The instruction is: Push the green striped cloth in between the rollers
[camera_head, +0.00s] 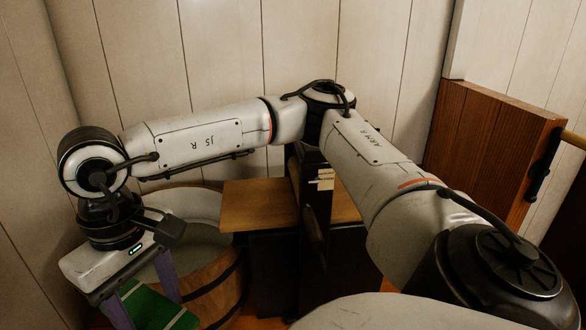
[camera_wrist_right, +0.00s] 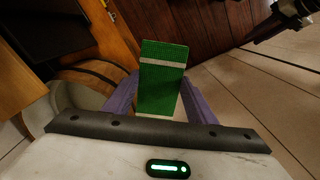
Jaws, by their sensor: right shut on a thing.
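The green striped cloth (camera_head: 150,308) is at the lower left of the head view, cut off by the bottom edge. It also shows in the wrist view (camera_wrist_right: 162,85) as a green folded strip with a pale stripe across it. My right gripper (camera_head: 148,302) is shut on the cloth, with a purple finger on each side; the wrist view shows the same grip (camera_wrist_right: 160,82). The cloth sticks out past the fingertips. I cannot make out the rollers; my right arm covers part of the dark stand in the middle.
A round wooden tub (camera_head: 215,287) stands beside and behind the gripper. A wooden board (camera_head: 258,204) on a dark stand (camera_head: 272,262) is right of the tub. A reddish-brown wooden panel (camera_head: 492,140) stands at the right. Pale plank walls close off the back.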

